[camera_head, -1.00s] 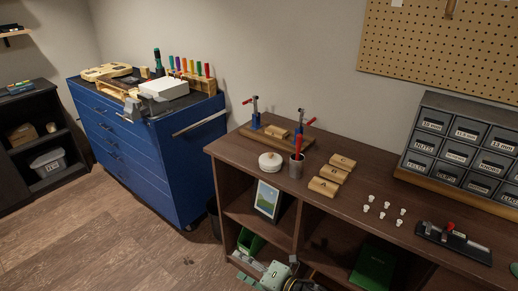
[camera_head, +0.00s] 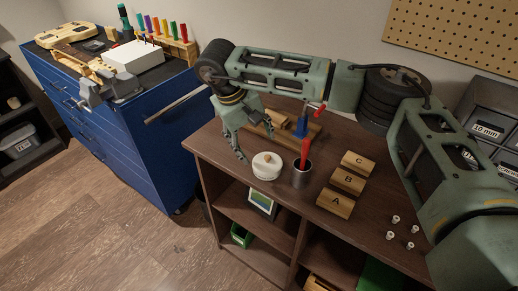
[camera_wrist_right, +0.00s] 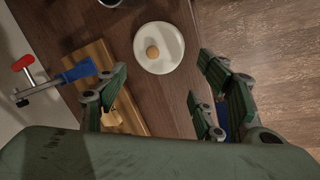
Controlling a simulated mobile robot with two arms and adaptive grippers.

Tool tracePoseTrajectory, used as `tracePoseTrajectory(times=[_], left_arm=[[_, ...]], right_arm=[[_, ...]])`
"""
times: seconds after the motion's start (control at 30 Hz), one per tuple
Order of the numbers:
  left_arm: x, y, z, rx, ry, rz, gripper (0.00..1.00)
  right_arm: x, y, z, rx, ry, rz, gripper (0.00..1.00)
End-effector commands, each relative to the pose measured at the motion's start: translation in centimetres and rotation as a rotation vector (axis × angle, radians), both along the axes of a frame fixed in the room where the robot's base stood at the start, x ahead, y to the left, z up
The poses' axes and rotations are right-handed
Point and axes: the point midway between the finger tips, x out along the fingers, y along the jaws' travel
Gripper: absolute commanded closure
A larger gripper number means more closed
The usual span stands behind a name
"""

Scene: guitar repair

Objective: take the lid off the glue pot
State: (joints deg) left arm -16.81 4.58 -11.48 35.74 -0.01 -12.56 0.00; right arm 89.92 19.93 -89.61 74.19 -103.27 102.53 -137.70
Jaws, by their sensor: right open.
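The glue pot (camera_head: 267,171) is a low, round white pot standing near the left front edge of the brown workbench. Its lid (camera_head: 267,160) is on, with a small round knob on top. In the right wrist view the lid (camera_wrist_right: 170,62) is seen from above with its wooden knob (camera_wrist_right: 152,51). My right gripper (camera_head: 254,140) is open and empty, above and just behind the pot, fingers pointing down. In the wrist view its fingers (camera_wrist_right: 158,90) are spread apart, with the pot beyond their tips. My left gripper is not in view.
A metal cup (camera_head: 302,176) with a red-handled tool stands close right of the pot. Behind is a wooden board (camera_head: 312,133) with a blue, red-handled clamp (camera_head: 302,126). Wooden blocks (camera_head: 348,180) and small white pieces (camera_head: 391,231) lie to the right. A blue cabinet (camera_head: 150,150) stands left.

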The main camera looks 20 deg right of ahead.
Motion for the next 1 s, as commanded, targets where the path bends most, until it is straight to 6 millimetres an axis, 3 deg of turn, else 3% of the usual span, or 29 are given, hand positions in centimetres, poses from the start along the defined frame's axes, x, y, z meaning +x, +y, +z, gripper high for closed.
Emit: tracePoseTrajectory(times=[0.37, 0.63, 0.9, 1.0], left_arm=[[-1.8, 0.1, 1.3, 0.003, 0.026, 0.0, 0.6], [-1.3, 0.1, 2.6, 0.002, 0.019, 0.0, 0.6], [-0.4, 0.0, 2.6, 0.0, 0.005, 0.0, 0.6], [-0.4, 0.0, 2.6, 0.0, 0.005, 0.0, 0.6]], right_arm=[[-0.2, -1.3, -3.2, -0.021, 0.001, 0.012, 0.38], [-0.3, -2.0, -6.8, -0.017, -0.001, 0.01, 0.38], [-0.2, -2.1, -7.3, -0.017, -0.003, 0.011, 0.38], [-0.2, -2.1, -7.3, -0.017, -0.003, 0.011, 0.46]])
